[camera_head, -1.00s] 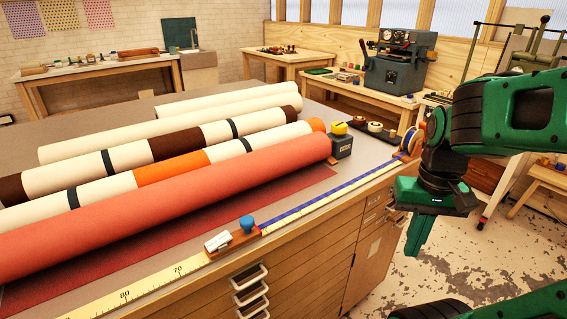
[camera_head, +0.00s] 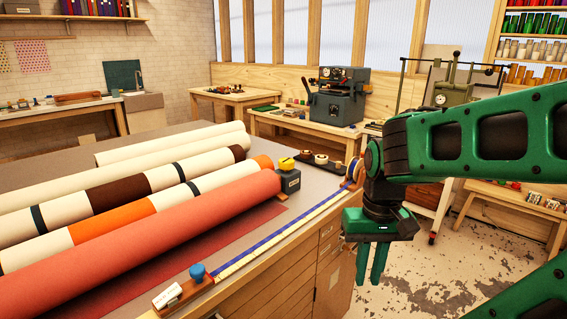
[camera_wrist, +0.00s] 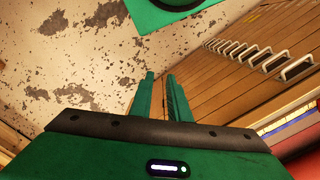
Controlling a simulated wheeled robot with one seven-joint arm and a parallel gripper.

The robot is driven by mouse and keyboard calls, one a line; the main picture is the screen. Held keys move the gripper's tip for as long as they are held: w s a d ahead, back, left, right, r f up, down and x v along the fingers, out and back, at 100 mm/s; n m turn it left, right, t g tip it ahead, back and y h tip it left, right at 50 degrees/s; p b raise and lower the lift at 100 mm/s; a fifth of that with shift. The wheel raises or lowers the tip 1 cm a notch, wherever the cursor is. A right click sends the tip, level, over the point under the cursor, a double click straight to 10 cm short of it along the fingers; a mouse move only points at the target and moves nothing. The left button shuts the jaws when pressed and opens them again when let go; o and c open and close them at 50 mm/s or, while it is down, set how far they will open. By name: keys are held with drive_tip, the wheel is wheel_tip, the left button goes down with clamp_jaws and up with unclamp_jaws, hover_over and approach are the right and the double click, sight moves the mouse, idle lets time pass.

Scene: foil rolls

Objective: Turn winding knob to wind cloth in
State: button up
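A red cloth roll (camera_head: 150,230) lies along the table, with part of its cloth flat beneath it. A blue round knob (camera_head: 197,271) stands on a small wooden block at the table's front edge. A round orange and blue wheel (camera_head: 356,172) is at the table's right end, partly hidden by my arm. I cannot tell which of these is the winding knob. My gripper (camera_head: 371,282) points down beyond the table's right end, over the floor. Its fingers are slightly apart and empty, and the gap also shows in the wrist view (camera_wrist: 158,76).
Striped and cream rolls (camera_head: 130,190) lie behind the red one. A dark box with a yellow top (camera_head: 287,176) stands at the red roll's end. A blue and cream tape (camera_head: 270,235) runs along the table edge. Drawer handles (camera_wrist: 250,52) stick out near my gripper in the wrist view.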

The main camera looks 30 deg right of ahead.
drive_tip(key=o, duration=1)
drive_tip(key=shift+n, duration=0.5)
drive_tip(key=w+r, duration=0.2)
drive_tip(key=r, duration=0.1)
drive_tip(key=shift+w+d+r, duration=0.1)
drive_tip(key=shift+w+d, duration=0.05)
drive_tip(key=shift+d, duration=0.25)
wheel_tip(320, 180, up, 16)
drive_tip(key=n, duration=1.9)
hover_over(286, 160)
wheel_tip(286, 160, down, 11)
drive_tip(key=shift+w+d+r, duration=0.1)
drive_tip(key=shift+d+r, duration=0.05)
drive_tip(key=shift+c, duration=0.4)
drive_tip(key=shift+r, duration=0.1)
drive_tip(key=c, duration=1)
